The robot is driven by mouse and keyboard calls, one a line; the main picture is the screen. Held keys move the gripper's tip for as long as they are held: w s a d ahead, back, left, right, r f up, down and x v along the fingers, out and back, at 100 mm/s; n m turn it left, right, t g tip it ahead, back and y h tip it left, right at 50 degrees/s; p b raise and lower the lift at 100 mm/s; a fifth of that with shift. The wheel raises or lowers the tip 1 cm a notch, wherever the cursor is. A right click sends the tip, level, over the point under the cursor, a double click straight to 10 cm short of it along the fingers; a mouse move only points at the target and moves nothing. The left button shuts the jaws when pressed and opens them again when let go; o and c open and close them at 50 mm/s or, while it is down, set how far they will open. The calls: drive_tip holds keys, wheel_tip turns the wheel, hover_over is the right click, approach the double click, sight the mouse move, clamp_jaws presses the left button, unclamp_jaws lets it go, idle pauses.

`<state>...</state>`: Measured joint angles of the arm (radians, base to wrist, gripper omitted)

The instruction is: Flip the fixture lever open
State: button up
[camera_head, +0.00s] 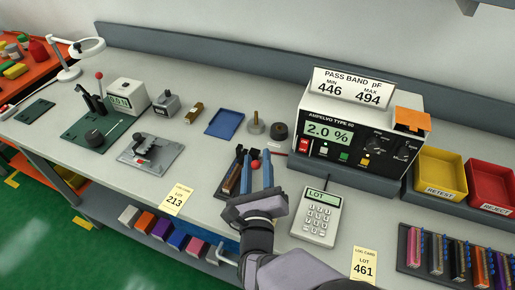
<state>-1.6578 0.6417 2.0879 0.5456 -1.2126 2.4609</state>
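My gripper (257,162) is in the middle of the bench, its two blue fingers pointing away and apart. A red knob (256,164) shows in the gap between the fingers. Whether the fingers touch it cannot be told. A dark fixture (232,180) with a brownish strip lies at the left finger and is partly hidden by my gripper. The red knob seems to belong to this fixture; its lever arm is hidden. Another upright lever with a red ball (99,75) stands on a green-based device at the left, far from my gripper.
The meter (340,137) stands behind right of my gripper, the keypad box (317,215) close at its right. A grey clamp plate (168,160) is left. Yellow (440,170) and red (490,185) bins are far right.

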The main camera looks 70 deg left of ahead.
drive_tip(key=shift+p+x, duration=0.45)
drive_tip(key=shift+x, duration=1.45)
clamp_jaws()
